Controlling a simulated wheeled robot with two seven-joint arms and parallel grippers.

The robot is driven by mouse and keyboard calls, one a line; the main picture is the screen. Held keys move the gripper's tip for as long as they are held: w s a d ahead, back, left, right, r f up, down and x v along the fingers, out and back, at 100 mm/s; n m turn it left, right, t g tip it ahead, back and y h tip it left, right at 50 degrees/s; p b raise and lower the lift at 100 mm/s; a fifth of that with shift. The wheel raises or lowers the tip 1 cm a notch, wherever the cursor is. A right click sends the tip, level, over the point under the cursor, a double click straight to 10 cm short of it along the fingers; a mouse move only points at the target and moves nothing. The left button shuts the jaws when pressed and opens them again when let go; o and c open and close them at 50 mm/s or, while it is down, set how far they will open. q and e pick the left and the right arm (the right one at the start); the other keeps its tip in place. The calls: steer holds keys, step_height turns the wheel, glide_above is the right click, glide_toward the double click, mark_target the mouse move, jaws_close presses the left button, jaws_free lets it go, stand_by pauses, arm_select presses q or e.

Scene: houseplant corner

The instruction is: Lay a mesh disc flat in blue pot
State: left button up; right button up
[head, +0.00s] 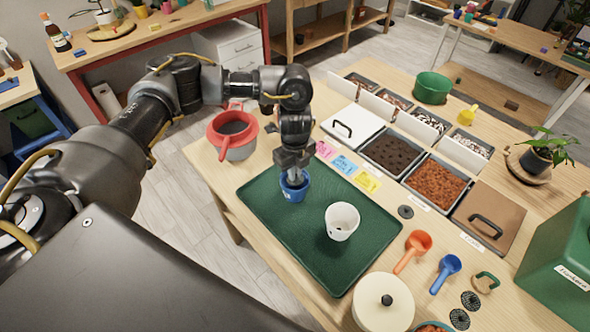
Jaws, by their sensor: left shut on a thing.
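The blue pot (294,194) stands upright on the left part of the green tray (262,213). My left gripper (296,178) points straight down with its fingertips at the pot's mouth. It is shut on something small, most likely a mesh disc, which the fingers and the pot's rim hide. Two black mesh discs (471,300) (459,319) lie on the table near its front right. Another small dark disc (405,211) lies just right of the tray. The inside of the blue pot is mostly hidden. My right gripper is not in view.
A white pot (342,221) stands on the tray, right of the blue pot. A red-rimmed grey bucket (232,134) stands behind left. Soil bins (391,153) line the back right. Orange (413,247) and blue (446,271) scoops and a cream lidded pot (383,302) are at the front right.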

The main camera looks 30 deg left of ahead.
arm_select(q)
steer(key=shift+f+b, duration=1.85)
steer(key=shift+f, duration=1.4)
steer(key=o, duration=0.7)
step_height(320, 180, up, 10)
steer(key=p, duration=1)
steer(key=shift+r, duration=0.1)
steer(key=shift+d, duration=0.1)
